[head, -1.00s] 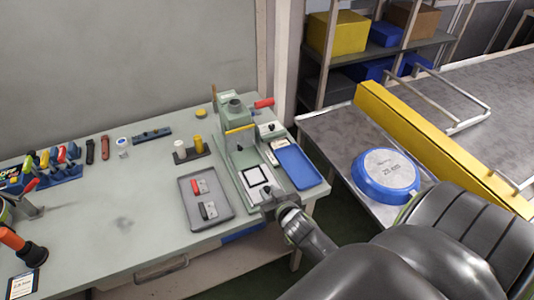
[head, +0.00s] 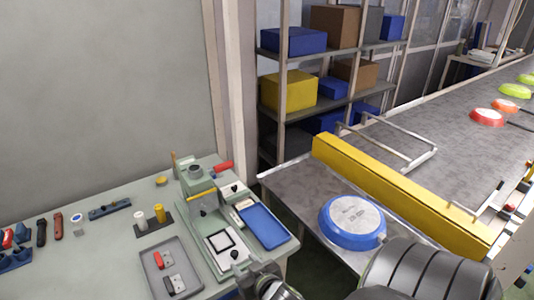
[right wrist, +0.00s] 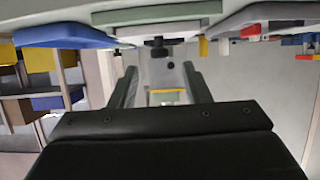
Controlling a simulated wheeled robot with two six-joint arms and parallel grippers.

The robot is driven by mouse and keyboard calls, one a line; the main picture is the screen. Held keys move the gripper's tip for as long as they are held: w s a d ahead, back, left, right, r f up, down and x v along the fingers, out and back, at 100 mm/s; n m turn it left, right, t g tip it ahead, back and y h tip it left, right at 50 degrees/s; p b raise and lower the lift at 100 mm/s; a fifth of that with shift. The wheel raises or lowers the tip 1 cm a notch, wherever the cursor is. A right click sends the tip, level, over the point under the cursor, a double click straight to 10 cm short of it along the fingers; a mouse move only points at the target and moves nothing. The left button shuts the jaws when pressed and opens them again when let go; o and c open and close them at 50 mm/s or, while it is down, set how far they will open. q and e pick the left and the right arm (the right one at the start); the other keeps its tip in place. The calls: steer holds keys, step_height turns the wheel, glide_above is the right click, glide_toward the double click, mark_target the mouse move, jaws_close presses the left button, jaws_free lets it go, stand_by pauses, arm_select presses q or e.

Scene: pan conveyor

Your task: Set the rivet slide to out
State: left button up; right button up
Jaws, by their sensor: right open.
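The green-grey bench press (head: 197,207) stands on the workbench, with a black-framed white square (head: 220,240) on its front plate. A small white block with a black knob (head: 234,189) sits at its right side. I cannot tell for sure which part is the rivet slide. My right gripper (head: 258,280) is at the press's front edge, its fingertips partly hidden in the head view. In the right wrist view it (right wrist: 160,72) is open and empty, fingers spread. A dark knob (right wrist: 158,48) under a pale green plate (right wrist: 157,14) shows ahead, between the fingers' lines. My left gripper is out of view.
A blue tray (head: 263,227) lies right of the press and a grey tray (head: 150,263) left of it. A blue pan (head: 352,222) rests on the side table behind my right arm. A yellow barrier (head: 395,195) borders the conveyor (head: 440,130).

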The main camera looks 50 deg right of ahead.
steer(key=b+v, duration=0.1)
steer(key=v, duration=1.2)
